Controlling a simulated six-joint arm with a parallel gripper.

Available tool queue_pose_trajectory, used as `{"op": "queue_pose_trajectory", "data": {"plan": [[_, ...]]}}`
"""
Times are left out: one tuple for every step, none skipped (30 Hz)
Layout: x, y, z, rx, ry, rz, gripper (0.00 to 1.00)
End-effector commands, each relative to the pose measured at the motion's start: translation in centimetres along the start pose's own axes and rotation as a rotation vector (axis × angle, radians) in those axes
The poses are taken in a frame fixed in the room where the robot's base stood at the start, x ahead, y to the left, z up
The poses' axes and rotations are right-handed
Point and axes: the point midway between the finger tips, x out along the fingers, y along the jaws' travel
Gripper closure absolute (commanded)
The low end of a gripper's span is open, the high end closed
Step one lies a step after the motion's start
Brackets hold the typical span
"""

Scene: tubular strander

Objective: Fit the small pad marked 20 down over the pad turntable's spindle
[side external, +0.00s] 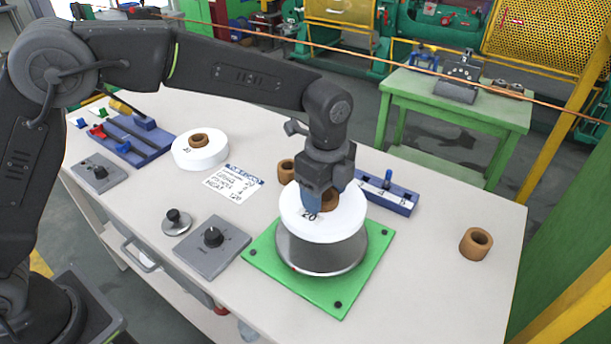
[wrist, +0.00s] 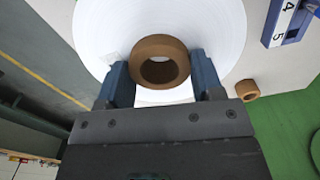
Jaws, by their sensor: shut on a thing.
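The small pad marked 20 (side external: 345,222) is a white disc with a brown ring core (side external: 330,201). My gripper (side external: 322,195) is shut on this core, with one finger on each side of it. In the wrist view the core (wrist: 160,43) lies between my fingers (wrist: 160,75), with the white pad (wrist: 220,25) around it. The pad is above the pad turntable, a grey drum (side external: 322,258) on a green plate (side external: 262,258). The pad looks roughly level and slightly off the drum's outline. Any gap beneath it is unclear. The spindle is hidden.
Another white pad (side external: 185,158) with a brown core lies at the back left. Loose brown cores stand behind the turntable (side external: 286,170) and at right (side external: 476,243). A blue numbered rack (side external: 395,200) is behind it. Grey knob boxes (side external: 212,246) stand left.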

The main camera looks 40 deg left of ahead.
Motion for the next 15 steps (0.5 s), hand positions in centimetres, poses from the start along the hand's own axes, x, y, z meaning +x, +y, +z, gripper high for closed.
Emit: {"op": "queue_pose_trajectory", "data": {"plan": [[-0.04,-0.01,-0.08,0.0,0.0,-0.001,0.68],[-0.04,-0.01,-0.07,-0.001,0.0,-0.001,0.68],[-0.05,-0.01,-0.06,-0.001,0.0,-0.001,0.68],[-0.04,-0.01,-0.04,-0.001,0.0,-0.001,0.68],[-0.04,-0.01,-0.04,0.0,0.0,-0.001,0.68],[-0.04,-0.01,-0.03,0.0,0.0,-0.001,0.68],[-0.04,-0.01,-0.02,0.0,0.0,-0.001,0.68],[-0.04,-0.01,-0.02,0.0,0.0,-0.001,0.68],[-0.04,-0.01,-0.04,0.0,0.0,-0.001,0.68],[-0.04,-0.01,-0.07,0.0,0.0,-0.001,0.68],[-0.04,-0.02,-0.11,0.0,0.0,-0.001,0.68],[0.06,-0.01,-0.09,0.0,0.0,0.0,0.68],[0.15,-0.01,-0.08,0.0,0.0,0.0,0.68],[0.26,0.0,-0.08,0.0,0.0,0.0,0.68],[0.43,0.0,-0.08,0.0,0.0,0.001,0.68]]}}
